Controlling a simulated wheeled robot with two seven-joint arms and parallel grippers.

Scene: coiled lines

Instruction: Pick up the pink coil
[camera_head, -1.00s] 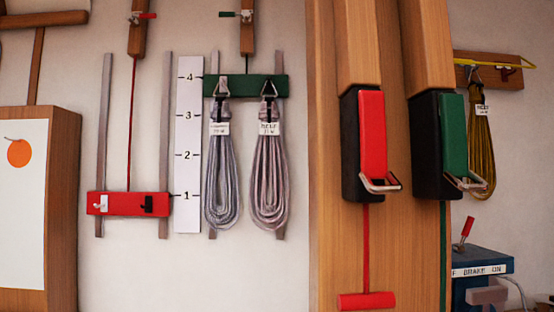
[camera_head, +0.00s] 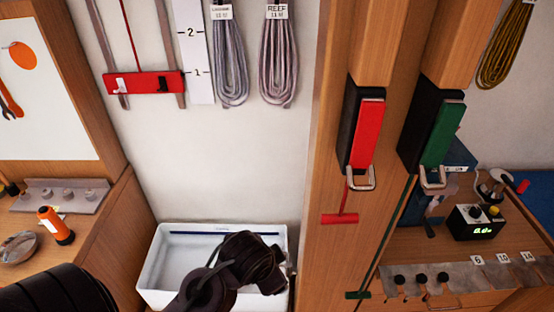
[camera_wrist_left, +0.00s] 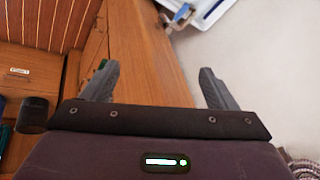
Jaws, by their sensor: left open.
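The pink coil (camera_head: 278,60) hangs at the top of the head view, a long pale pinkish loop of line with a white tag reading REEF. Its upper end and hook are cut off by the frame edge. A greyer coil (camera_head: 230,65) hangs just left of it. My left gripper (camera_wrist_left: 155,82) is open and empty in the left wrist view, its two fingers wide apart. In the head view my dark left arm is low, over the white bin and well below the coils; its fingertips cannot be made out. My right gripper is not in view.
A white bin (camera_head: 185,285) stands below the coils. A red bar (camera_head: 145,82) hangs left of them. A wooden post with a red block (camera_head: 367,135) and green block (camera_head: 441,135) stands to the right. The wall between coils and bin is clear.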

